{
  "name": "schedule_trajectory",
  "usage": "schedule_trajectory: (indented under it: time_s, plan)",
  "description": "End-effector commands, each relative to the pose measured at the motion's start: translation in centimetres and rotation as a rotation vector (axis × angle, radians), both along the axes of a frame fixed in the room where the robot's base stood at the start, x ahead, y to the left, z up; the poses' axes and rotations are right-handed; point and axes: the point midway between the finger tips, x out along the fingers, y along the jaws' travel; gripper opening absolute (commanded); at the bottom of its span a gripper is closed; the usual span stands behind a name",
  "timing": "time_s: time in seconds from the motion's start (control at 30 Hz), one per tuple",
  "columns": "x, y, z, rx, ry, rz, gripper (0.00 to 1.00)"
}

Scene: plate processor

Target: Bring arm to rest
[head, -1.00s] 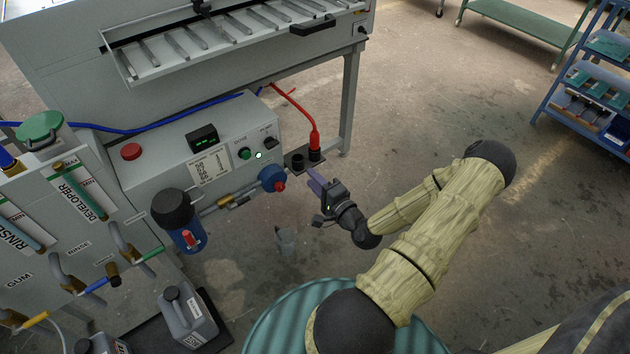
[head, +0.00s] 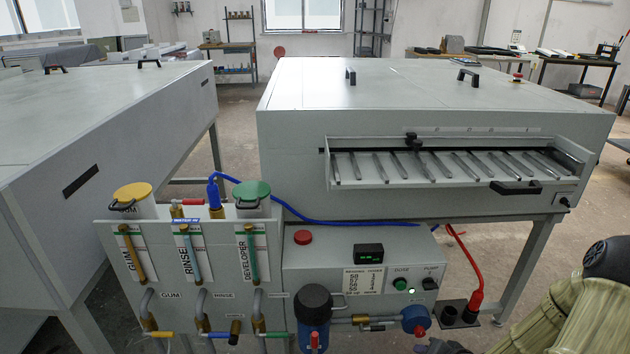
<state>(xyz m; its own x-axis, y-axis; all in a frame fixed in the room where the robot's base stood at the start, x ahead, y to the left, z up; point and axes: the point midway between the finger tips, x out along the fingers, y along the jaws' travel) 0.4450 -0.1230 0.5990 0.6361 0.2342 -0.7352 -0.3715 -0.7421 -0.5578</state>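My arm (head: 560,318) shows at the lower right in its pale yellow cover with a dark joint. Only a small dark part of my gripper (head: 440,347) shows at the bottom edge, just right of the blue valve cap. Most of the gripper is cut off by the frame, so I cannot tell if it is open or shut or holds anything. The grey plate processor (head: 430,95) stands in the middle with its slotted feed tray (head: 360,182) facing me.
The control box (head: 325,245) has a red button and a lit green light. A red hose (head: 470,265) runs down to a black socket block (head: 450,314). The tank unit (head: 210,295) with labelled gauges is at the left. Bare floor shows at the right.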

Motion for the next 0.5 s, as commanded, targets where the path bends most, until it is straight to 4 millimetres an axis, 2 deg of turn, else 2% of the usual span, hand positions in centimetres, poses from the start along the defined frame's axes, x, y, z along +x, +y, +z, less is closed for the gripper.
schedule_trajectory:
  time_s: [0.27, 0.5]
  plan:
    - [-1.2, 2.2, 4.3, -0.305, 0.187, 0.200, 0.33]
    - [-3.3, 5.2, 9.5, -0.473, 0.294, 0.324, 0.33]
